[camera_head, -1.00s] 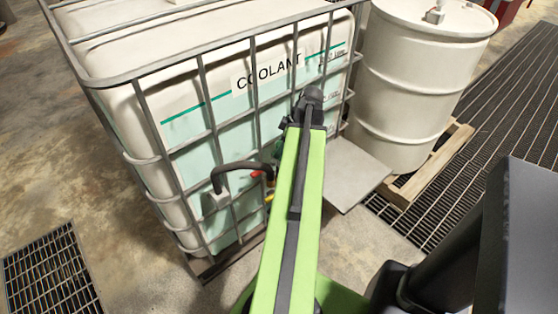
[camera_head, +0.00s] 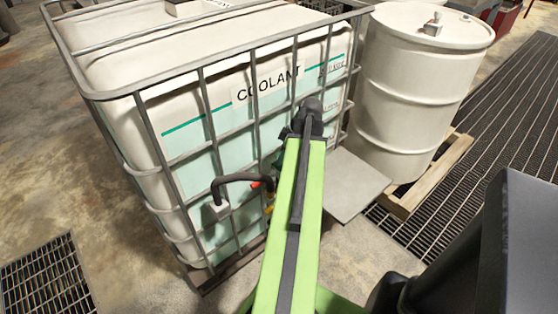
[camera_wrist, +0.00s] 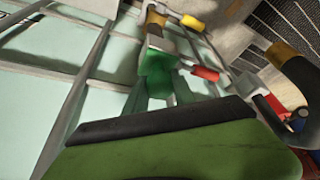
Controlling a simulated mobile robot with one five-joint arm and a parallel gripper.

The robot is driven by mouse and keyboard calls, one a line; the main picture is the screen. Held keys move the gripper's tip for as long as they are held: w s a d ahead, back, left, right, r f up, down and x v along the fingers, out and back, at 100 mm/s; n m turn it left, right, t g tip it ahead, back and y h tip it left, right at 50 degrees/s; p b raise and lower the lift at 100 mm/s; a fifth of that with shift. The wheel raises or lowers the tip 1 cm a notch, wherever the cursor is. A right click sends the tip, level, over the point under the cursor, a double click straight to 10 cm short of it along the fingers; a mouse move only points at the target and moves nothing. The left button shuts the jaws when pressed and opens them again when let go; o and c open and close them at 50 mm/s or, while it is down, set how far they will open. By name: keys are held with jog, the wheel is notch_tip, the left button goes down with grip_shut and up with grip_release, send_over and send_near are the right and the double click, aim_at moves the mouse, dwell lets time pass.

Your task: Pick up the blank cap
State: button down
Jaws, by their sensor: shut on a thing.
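In the wrist view a bright green piece (camera_wrist: 157,72), which looks like the blank cap, sits between the fingers of my gripper (camera_wrist: 158,88). My gripper is shut on it. The piece lies right in front of metal pipe fittings (camera_wrist: 155,35) on the coolant tank; I cannot tell whether it still touches them. A yellow handle (camera_wrist: 192,22) and a red handle (camera_wrist: 205,73) are close beyond it. In the head view my arm hides most of the gripper and the cap.
The caged coolant tank (camera_head: 190,118) stands close in front. A black hose (camera_head: 240,178) arches beside the fittings and shows at right in the wrist view (camera_wrist: 298,75). A grey plate (camera_head: 345,185), a white drum (camera_head: 410,90) on a wooden pallet and floor grating (camera_head: 500,110) are to the right.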

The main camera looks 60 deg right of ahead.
jog(key=r+p, duration=0.4)
jog(key=r, duration=0.1)
jog(key=shift+s+d+p, duration=0.15)
jog(key=shift+d+p, duration=0.15)
jog(key=shift+p, duration=0.05)
jog(key=s+d+r+p, duration=0.5)
jog(key=s+d, duration=0.1)
jog(key=d, duration=0.3)
jog(key=shift+s+r+p, duration=0.15)
jog(key=shift+r+p, duration=0.25)
